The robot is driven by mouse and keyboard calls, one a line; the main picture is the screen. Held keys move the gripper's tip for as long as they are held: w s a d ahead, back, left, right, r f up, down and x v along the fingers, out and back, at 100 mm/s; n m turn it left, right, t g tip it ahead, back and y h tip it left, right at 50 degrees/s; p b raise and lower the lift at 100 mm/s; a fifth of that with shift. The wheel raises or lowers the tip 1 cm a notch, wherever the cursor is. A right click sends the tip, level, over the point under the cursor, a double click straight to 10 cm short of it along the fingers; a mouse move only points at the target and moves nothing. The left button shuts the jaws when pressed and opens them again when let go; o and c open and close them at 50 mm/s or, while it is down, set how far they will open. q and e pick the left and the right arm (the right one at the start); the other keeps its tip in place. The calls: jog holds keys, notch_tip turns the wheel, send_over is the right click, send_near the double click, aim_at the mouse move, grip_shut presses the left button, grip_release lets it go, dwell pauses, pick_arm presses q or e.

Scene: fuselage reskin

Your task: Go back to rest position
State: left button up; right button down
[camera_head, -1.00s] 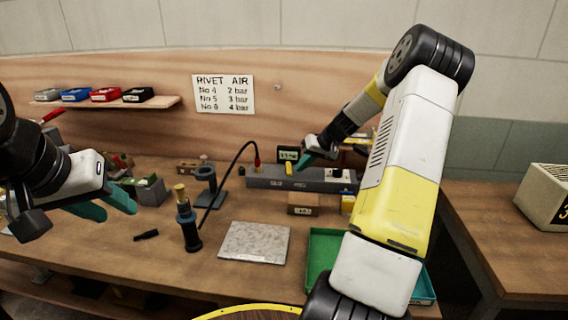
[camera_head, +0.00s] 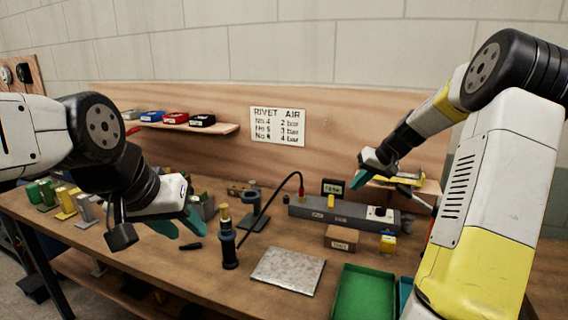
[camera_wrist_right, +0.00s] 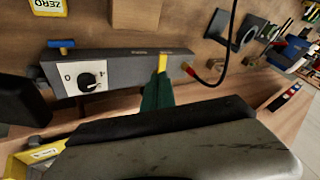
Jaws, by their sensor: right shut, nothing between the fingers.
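My left gripper (camera_head: 178,226) has teal fingers spread apart with nothing between them. In the head view it hangs above the left part of the bench, left of the black rivet tool (camera_head: 228,246). My right gripper (camera_head: 358,188) is shut and empty above the back right of the bench, near the long grey air box (camera_head: 345,212). In the right wrist view its teal fingertips (camera_wrist_right: 158,92) appear in front of the grey box (camera_wrist_right: 115,75), by its yellow lever (camera_wrist_right: 162,62). I cannot tell whether they touch it.
A speckled plate (camera_head: 288,271) and a green tray (camera_head: 364,295) lie at the front of the bench. A black stand (camera_head: 254,215), a cardboard box (camera_head: 341,238) and several coloured clamps (camera_head: 65,203) stand around. A shelf (camera_head: 215,129) holds small bins at the back.

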jog(key=s+a+r+n+h, duration=0.1)
jog(key=s+a+r, duration=0.45)
jog(key=s, duration=0.25)
jog(key=s+a+r+h, duration=0.1)
jog(key=s+a+r, duration=0.3)
jog(key=s+a, duration=0.3)
jog(key=s+a+t, duration=0.1)
jog(key=s, duration=1.6)
jog(key=shift+s+a+f, duration=0.15)
jog(key=shift+a+f, duration=0.05)
jog(key=shift+a, duration=0.1)
